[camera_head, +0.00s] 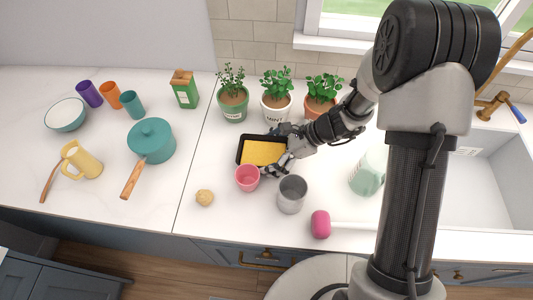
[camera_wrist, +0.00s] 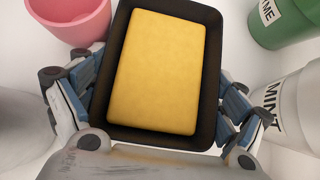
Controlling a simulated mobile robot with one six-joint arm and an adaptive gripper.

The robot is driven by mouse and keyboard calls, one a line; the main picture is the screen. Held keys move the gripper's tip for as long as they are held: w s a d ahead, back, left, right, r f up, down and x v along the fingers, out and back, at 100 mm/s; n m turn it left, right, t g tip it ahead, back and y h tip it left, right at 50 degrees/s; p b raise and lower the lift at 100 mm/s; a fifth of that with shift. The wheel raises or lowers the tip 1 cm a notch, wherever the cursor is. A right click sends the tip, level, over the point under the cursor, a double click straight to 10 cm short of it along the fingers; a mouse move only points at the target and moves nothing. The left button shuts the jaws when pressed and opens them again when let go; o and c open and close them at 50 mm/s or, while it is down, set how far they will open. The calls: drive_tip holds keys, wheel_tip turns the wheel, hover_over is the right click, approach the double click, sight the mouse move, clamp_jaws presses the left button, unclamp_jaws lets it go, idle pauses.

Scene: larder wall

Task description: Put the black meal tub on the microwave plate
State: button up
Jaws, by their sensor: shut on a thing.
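The black meal tub (camera_head: 240,151) with yellow food in it is on the white counter, in front of the herb pots. In the wrist view the tub (camera_wrist: 210,70) fills the middle, with a finger against each of its long sides. My gripper (camera_head: 280,152) is shut on the tub from its right end; in the wrist view my gripper (camera_wrist: 155,105) has blue-padded fingers on both sides of it. I cannot tell whether the tub is resting on the counter or just above it. No microwave or microwave plate shows in either view.
A pink cup (camera_head: 247,178) and a grey cup (camera_head: 292,194) stand close in front of the tub. Potted herbs (camera_head: 277,100) stand behind it. A potato (camera_head: 204,198), a teal pot (camera_head: 151,142) and a yellow jug (camera_head: 82,160) are to the left. The sink (camera_head: 485,185) is right.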

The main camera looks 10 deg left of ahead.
sight(270, 158)
drive_tip(key=shift+r, duration=0.1)
wheel_tip(270, 158, up, 20)
drive_tip(key=p, duration=0.7)
drive_tip(key=w+d+r+m+t+h+b, duration=0.1)
drive_tip(key=w+d+m+t+h, duration=0.2)
drive_tip(key=d+m, duration=0.4)
drive_tip(key=w+d+r+m+t+h+b, duration=0.2)
drive_tip(key=d+m+t, duration=0.4)
drive_tip(key=d, duration=0.7)
drive_tip(key=shift+w+d+m+h, duration=0.2)
drive_tip(key=shift+w+m+h, duration=0.5)
drive_tip(key=shift+m, duration=0.4)
